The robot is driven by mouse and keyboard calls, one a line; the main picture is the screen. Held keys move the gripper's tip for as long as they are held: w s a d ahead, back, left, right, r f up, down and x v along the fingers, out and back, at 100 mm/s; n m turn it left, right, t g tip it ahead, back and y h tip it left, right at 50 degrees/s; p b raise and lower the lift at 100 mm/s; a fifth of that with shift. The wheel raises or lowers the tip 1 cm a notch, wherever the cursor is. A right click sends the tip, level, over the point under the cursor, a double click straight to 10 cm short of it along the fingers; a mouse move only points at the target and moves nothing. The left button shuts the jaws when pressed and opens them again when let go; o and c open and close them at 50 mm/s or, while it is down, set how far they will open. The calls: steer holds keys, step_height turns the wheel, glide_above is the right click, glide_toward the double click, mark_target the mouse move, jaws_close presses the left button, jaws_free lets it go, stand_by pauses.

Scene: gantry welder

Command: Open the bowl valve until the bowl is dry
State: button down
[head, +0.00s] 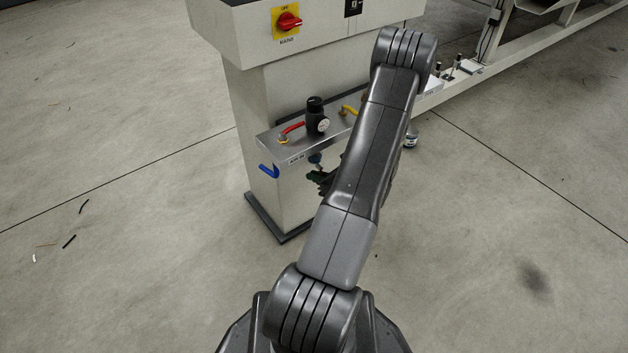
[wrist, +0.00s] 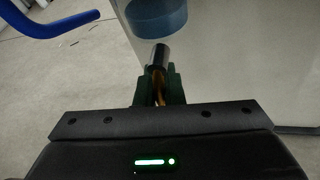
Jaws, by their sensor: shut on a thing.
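The blue bowl (wrist: 156,17) hangs at the top of the wrist view, and a small part of it (head: 315,158) shows under the metal shelf in the head view. Below it in the wrist view is the bowl valve (wrist: 159,60), a small dark cylinder with a brass-coloured part beneath. My gripper (wrist: 159,90) is shut on the valve from below, its green-tipped fingers on either side. In the head view my gripper (head: 320,180) is under the shelf, partly hidden by my arm. Any liquid inside the bowl cannot be made out.
A blue lever (wrist: 50,20) sticks out left of the bowl. The shelf (head: 285,148) carries a black regulator (head: 316,113) with a gauge, a red handle (head: 292,128) and a yellow handle (head: 349,110). A pale column (head: 253,105) stands behind. Open floor lies to the left.

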steer(key=shift+w+d+n+h+b, duration=0.2)
steer(key=shift+n+h+b, duration=0.1)
steer(key=shift+n+b, duration=0.2)
stand_by(0.3)
steer(key=c, duration=1.5)
jaws_free()
steer(key=shift+c, duration=0.2)
steer(key=p+v, duration=0.3)
steer(key=v, duration=1.1)
steer(key=shift+p, duration=0.3)
steer(key=shift+a+f, duration=0.15)
steer(key=shift+f, duration=0.05)
